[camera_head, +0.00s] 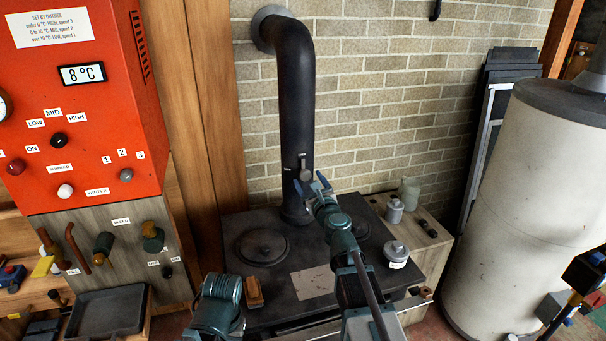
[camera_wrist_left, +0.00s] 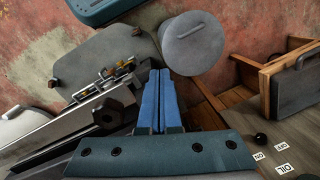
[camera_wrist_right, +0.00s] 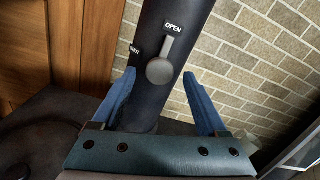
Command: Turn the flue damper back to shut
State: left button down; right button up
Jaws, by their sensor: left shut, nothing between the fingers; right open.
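The flue pipe (camera_head: 297,95) is a black stovepipe rising from the stove and bending into the brick wall. The grey damper handle (camera_head: 305,172) is on its front; in the right wrist view the handle (camera_wrist_right: 160,70) has a round hub and a lever pointing up to the OPEN label (camera_wrist_right: 173,27). A second, partly legible label (camera_wrist_right: 135,51) is at upper left of the hub. My right gripper (camera_head: 311,183) is open just below the handle, its blue fingers either side of the hub in the wrist view. My left gripper (camera_wrist_left: 160,72) is shut and empty, low over the floor.
The dark stove top (camera_head: 230,220) carries a round lid (camera_head: 262,246) and a brown block (camera_head: 254,291). Grey lidded containers (camera_head: 396,253) stand to its right. An orange control cabinet (camera_head: 90,120) is at left, and a large pale tank (camera_head: 540,200) at right.

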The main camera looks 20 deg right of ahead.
aim_at(306, 176)
jog(key=w, duration=0.4)
jog(key=shift+a, duration=0.1)
grip_shut()
